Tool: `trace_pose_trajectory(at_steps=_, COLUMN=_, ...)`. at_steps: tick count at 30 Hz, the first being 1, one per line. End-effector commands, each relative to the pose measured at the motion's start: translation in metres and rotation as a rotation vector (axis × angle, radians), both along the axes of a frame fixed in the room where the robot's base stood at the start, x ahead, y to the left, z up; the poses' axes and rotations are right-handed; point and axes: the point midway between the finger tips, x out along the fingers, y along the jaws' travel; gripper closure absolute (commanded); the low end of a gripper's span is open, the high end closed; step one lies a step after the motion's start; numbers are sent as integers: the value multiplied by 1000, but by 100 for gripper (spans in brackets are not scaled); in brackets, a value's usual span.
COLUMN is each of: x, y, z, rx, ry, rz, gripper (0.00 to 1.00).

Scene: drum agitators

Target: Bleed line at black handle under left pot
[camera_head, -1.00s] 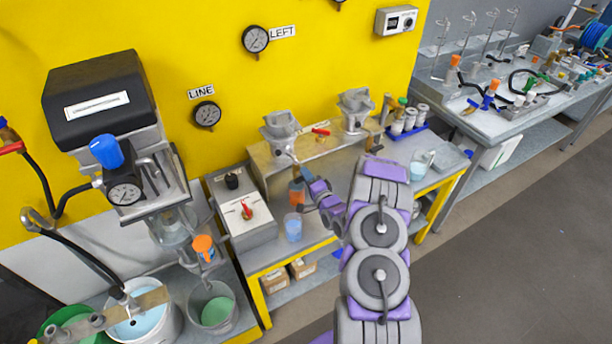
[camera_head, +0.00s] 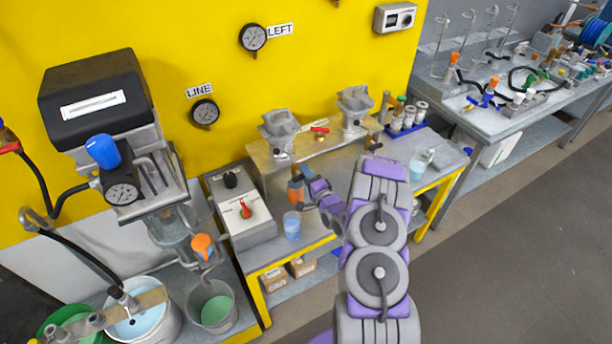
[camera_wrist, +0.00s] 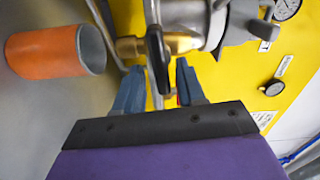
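The left pot (camera_head: 279,130) is a grey metal vessel on the bench shelf against the yellow wall. In the wrist view its underside (camera_wrist: 188,14) carries a brass fitting (camera_wrist: 185,44) with a black handle (camera_wrist: 158,58). My gripper (camera_wrist: 158,80) has its two blue fingers apart, with the black handle's lower end in the gap between them. I cannot tell whether either finger touches it.
An orange cup (camera_wrist: 58,52) lies left of the fingers in the wrist view. A control box with a red knob (camera_head: 245,209) is left. The right pot (camera_head: 355,108) and a red handle (camera_head: 320,129) are right.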

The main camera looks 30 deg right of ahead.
Motion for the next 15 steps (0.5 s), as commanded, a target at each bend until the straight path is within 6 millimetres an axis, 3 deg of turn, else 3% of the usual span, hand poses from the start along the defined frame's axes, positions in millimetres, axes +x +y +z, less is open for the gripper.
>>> trace_pose_trajectory(at_steps=8, x=-7, y=0, z=1, rx=-1, ry=-2, rz=0, gripper=61)
trace_pose_trajectory(at_steps=15, x=-45, y=-3, z=1, rx=1, ry=2, rz=-2, gripper=61)
